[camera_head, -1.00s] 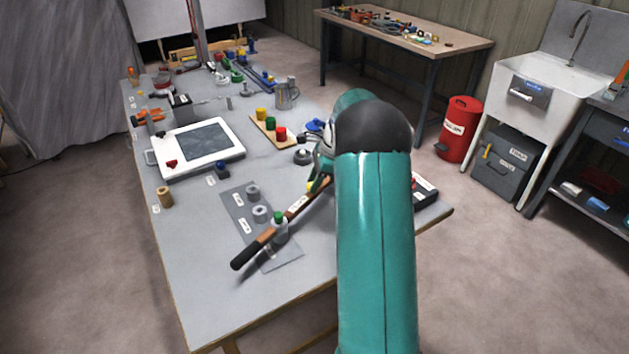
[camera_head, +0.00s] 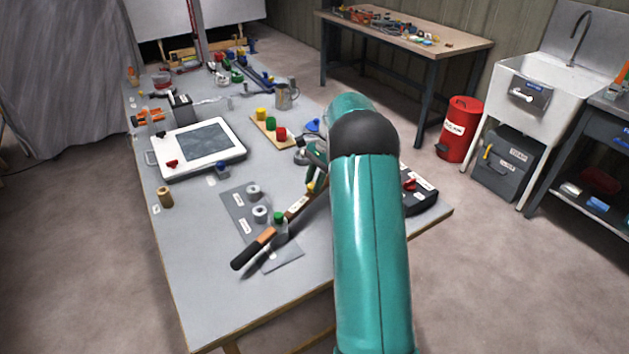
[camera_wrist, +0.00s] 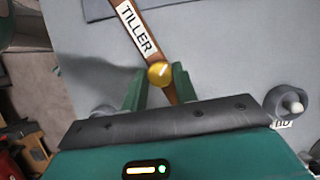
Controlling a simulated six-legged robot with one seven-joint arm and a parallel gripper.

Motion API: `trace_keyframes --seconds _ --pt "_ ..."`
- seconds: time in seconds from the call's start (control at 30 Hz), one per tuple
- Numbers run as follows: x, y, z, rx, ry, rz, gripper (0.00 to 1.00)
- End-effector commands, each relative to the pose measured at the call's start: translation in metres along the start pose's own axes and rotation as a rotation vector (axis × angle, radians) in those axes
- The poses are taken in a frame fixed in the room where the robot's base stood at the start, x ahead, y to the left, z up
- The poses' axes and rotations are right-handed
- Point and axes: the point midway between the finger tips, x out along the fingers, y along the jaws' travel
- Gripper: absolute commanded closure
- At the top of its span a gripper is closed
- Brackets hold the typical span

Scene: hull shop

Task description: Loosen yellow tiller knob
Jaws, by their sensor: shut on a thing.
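The yellow tiller knob (camera_wrist: 160,73) sits on the brown wooden tiller, between the green fingers of my gripper (camera_wrist: 159,82) in the wrist view. The fingers are shut on the knob from both sides. The tiller (camera_head: 268,234), with a black grip at its near end and a TILLER label, lies diagonally over the grey bench. In the head view the knob shows small and yellow (camera_head: 311,187) by my fingertips, and my arm hides the tiller's far end.
A grey plate (camera_head: 238,207) with grey round parts and a green-capped piece (camera_head: 279,218) lies by the tiller. A white-framed screen (camera_head: 207,143) and a rack with yellow, green and red pieces (camera_head: 281,134) stand farther back. The near bench corner is clear.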

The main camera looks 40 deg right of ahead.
Motion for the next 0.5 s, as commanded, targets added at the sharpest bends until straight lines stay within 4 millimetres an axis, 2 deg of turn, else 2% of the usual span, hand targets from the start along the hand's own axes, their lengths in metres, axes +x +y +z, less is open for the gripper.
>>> trace_keyframes --seconds 0.5 --pt "-0.0005 -0.0045 0.001 -0.443 0.001 0.182 0.94"
